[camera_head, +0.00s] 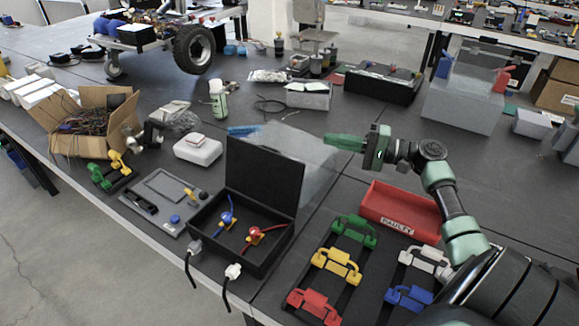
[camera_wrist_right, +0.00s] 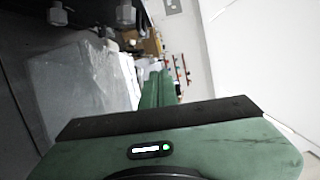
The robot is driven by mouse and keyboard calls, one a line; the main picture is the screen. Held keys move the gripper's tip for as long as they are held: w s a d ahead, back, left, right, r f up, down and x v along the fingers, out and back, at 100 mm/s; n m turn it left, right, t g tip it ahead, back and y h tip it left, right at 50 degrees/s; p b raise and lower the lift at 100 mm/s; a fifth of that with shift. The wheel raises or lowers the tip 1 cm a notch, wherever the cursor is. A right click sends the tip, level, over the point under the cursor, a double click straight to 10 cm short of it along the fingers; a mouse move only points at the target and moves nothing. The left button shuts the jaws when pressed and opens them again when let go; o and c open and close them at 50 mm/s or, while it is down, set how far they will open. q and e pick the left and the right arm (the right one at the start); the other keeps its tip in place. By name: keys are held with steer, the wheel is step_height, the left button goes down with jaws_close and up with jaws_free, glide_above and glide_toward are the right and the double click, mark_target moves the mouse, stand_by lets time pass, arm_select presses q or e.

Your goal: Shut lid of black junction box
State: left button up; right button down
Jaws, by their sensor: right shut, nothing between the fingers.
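The black junction box (camera_head: 253,243) stands open on the dark table in the head view. Its lid (camera_head: 263,176) is raised roughly upright at the back. Inside are a blue-handled part (camera_head: 228,217) and a red-handled part (camera_head: 254,236). My right gripper (camera_head: 328,140) is green, shut and empty, held in the air behind and to the right of the lid, apart from it. In the right wrist view its fingers (camera_wrist_right: 158,88) are together and point away from the camera; the box cannot be made out there. My left gripper is not in view.
A red "FAULTY" tray (camera_head: 399,211) lies below my right arm. Coloured clamps in green (camera_head: 354,231), yellow (camera_head: 336,265) and red (camera_head: 314,306) stand right of the box. A grey panel (camera_head: 165,197) lies left of it. A translucent sheet or bag (camera_head: 308,161) lies behind the lid.

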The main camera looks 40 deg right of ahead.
steer(key=w+a, duration=0.2)
steer(key=w+a+f+p, duration=0.1)
steer(key=w, duration=0.2)
steer(key=w+a+f, duration=0.1)
steer(key=w+a, duration=0.1)
steer(key=shift+w+a+f, duration=0.15)
steer(key=shift+w+a, duration=0.15)
steer(key=shift+a, duration=0.05)
steer(key=a+p, duration=0.2)
steer(key=a, duration=0.1)
steer(key=shift+s, duration=0.35)
steer(key=shift+s+a, duration=0.3)
steer(key=shift+a, duration=0.25)
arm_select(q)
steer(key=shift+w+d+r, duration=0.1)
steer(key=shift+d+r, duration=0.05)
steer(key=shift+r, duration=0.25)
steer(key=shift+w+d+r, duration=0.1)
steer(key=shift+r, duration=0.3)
arm_select(e)
steer(key=shift+w, duration=0.1)
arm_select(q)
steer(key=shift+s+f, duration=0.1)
